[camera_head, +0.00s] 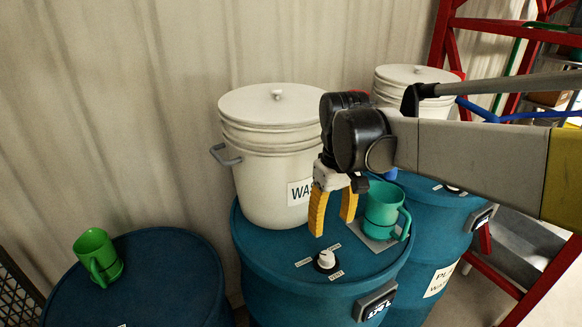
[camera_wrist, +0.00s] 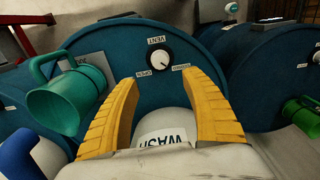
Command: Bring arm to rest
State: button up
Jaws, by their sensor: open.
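My gripper (camera_head: 333,218) has yellow fingers spread apart with nothing between them. It hangs fingers-down in front of the white bucket (camera_head: 258,190), above the top of a blue drum (camera_head: 284,262). In the wrist view my gripper (camera_wrist: 160,82) frames a white dial knob (camera_wrist: 159,59) on the drum top. The knob (camera_head: 326,259) lies below the fingertips in the head view, apart from them. A teal mug (camera_head: 381,212) stands on a grey plate just right of the fingers; it also shows in the wrist view (camera_wrist: 62,108).
A green mug (camera_head: 94,254) stands on another blue drum (camera_head: 165,275) at left. A second white bucket (camera_head: 412,78) stands behind my arm. A red rack (camera_head: 490,24) is at right. A corrugated wall (camera_head: 120,110) closes the back.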

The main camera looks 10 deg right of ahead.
jog(key=s+f+m+t+b, duration=0.3)
jog(key=s+f+t, duration=0.2)
jog(key=s, duration=0.7)
jog(key=shift+s+m+t, duration=0.2)
jog(key=shift+m+t, duration=0.1)
jog(key=shift+t, duration=0.6)
